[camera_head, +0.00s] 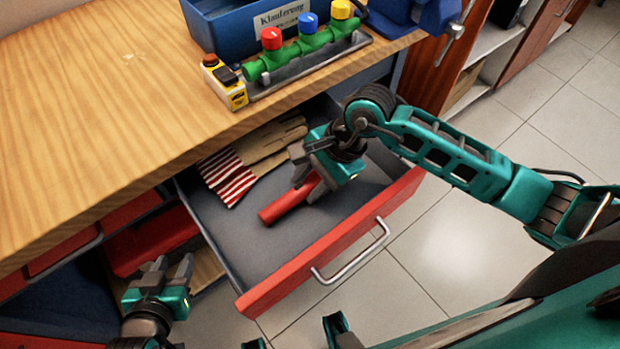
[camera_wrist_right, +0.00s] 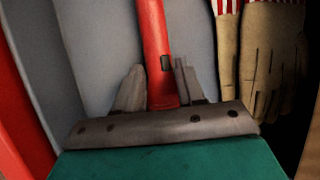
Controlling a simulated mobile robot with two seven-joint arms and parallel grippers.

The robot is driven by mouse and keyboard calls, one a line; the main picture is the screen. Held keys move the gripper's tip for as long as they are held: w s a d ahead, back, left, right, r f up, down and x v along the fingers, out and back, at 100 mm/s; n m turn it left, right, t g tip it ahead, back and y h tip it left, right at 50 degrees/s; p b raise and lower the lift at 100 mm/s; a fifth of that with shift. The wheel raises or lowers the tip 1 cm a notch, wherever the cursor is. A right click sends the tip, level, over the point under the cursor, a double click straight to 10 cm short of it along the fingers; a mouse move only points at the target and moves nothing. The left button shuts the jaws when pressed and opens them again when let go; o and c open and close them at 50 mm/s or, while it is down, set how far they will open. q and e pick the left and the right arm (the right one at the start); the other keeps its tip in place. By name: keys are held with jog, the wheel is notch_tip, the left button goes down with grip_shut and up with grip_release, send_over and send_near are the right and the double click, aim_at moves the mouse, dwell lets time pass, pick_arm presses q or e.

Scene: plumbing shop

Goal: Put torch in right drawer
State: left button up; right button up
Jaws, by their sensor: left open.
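The red torch (camera_head: 285,207) is a red tube inside the open right drawer (camera_head: 254,245), low over its grey floor. My right gripper (camera_head: 304,172) reaches into the drawer and is shut on the torch. The right wrist view shows the torch (camera_wrist_right: 155,45) between the two fingers, which sit close against its sides. I cannot tell whether the torch touches the drawer floor. My left gripper (camera_head: 172,266) is open and empty, left of the drawer and below the bench edge.
Work gloves (camera_head: 262,148) with red-striped cuffs lie at the back of the drawer. The wooden bench top (camera_head: 95,110) overhangs it. A yellow device (camera_head: 224,83), a valve manifold (camera_head: 308,48) and a blue bin (camera_head: 222,30) stand on the bench. Tiled floor lies clear at right.

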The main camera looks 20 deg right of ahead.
jog(key=shift+o, duration=1.3)
jog(key=shift+r, duration=0.1)
jog(key=shift+r, duration=0.2)
jog(key=p+v, duration=0.1)
jog(key=v, duration=1)
jog(key=shift+d+r, duration=0.2)
jog(key=shift+r, duration=0.1)
